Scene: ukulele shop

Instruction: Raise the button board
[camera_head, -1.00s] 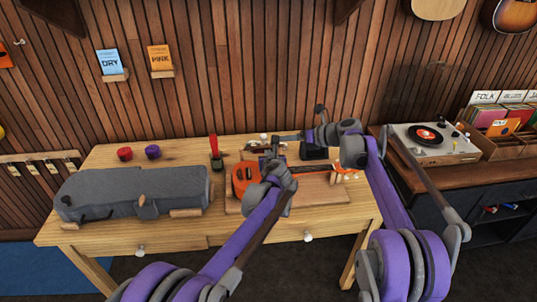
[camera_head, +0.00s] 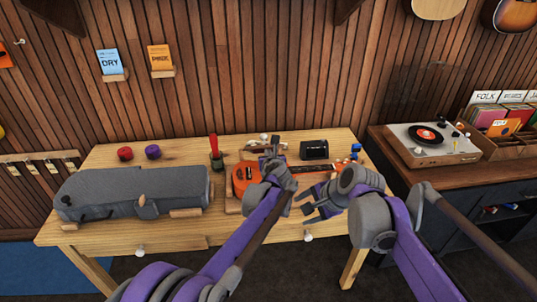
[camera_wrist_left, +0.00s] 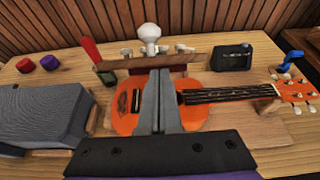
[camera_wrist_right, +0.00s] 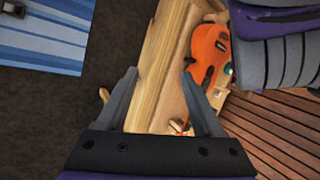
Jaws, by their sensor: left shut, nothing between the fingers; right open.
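A narrow dark-brown board (camera_wrist_left: 118,62) lies across behind the orange ukulele's body, with pale knobs (camera_wrist_left: 183,48) and a white bulb-shaped piece (camera_wrist_left: 150,36) beyond it. I cannot tell for sure that this is the button board. The ukulele (camera_wrist_left: 203,117) lies flat with its neck to the right; it also shows in the right wrist view (camera_wrist_right: 208,50). My left gripper (camera_head: 272,152) is shut and empty, its fingers over the ukulele's body and hiding the middle of the brown board. My right gripper (camera_head: 304,203) is open and empty by the table's front edge.
A grey case (camera_head: 135,190) fills the table's left side. A red-handled tool (camera_head: 214,147), red (camera_head: 125,153) and purple (camera_head: 153,151) round pieces, a black box (camera_head: 314,150) and a blue clamp-like piece (camera_head: 355,151) stand around. A turntable cabinet (camera_head: 450,178) is at right.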

